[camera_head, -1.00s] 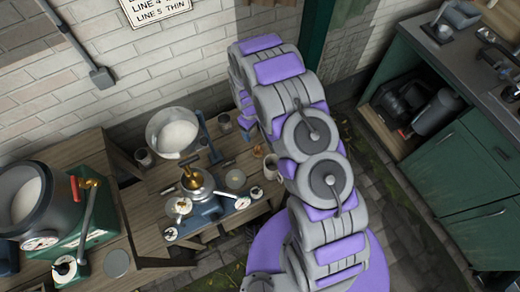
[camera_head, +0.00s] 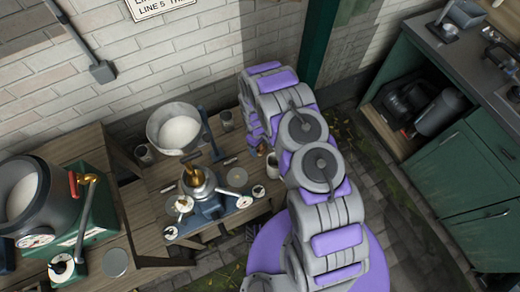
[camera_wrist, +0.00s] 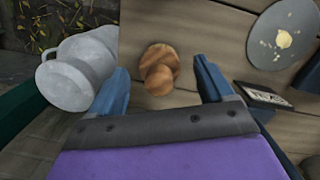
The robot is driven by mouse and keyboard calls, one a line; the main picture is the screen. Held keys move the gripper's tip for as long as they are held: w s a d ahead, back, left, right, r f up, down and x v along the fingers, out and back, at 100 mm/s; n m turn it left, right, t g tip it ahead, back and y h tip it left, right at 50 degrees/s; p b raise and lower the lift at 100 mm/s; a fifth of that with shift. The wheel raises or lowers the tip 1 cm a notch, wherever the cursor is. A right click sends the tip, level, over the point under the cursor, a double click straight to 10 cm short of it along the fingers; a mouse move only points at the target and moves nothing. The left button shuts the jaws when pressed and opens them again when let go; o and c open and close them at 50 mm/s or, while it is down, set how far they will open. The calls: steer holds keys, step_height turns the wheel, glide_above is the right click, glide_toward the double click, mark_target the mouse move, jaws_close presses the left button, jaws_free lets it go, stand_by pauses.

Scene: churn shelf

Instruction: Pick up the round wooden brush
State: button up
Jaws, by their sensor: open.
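The round wooden brush (camera_wrist: 160,68) shows in the wrist view as a brown, rounded wooden piece with a smaller round part overlapping a wider one. It rests on the plank tabletop. My gripper (camera_wrist: 161,66) is open, its two blue fingers apart on the left and right of the brush in that picture. I see no contact between the fingers and the brush; the height gap is hard to judge. In the head view my arm covers most of the area around the brush, and the fingers are not clear.
A pale grey jug (camera_wrist: 82,68) stands close left of my gripper in the wrist view. A grey disc (camera_wrist: 285,35) with yellow crumbs and a small dark label (camera_wrist: 268,97) lie right. In the head view a bowl (camera_head: 172,130) and brass-topped device (camera_head: 197,178) crowd the table.

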step_height(320, 180, down, 2)
steer(key=shift+s+f, duration=0.1)
steer(key=shift+d, duration=0.15)
steer(key=shift+c, duration=0.4)
steer(key=shift+c, duration=0.8)
steer(key=c, duration=0.9)
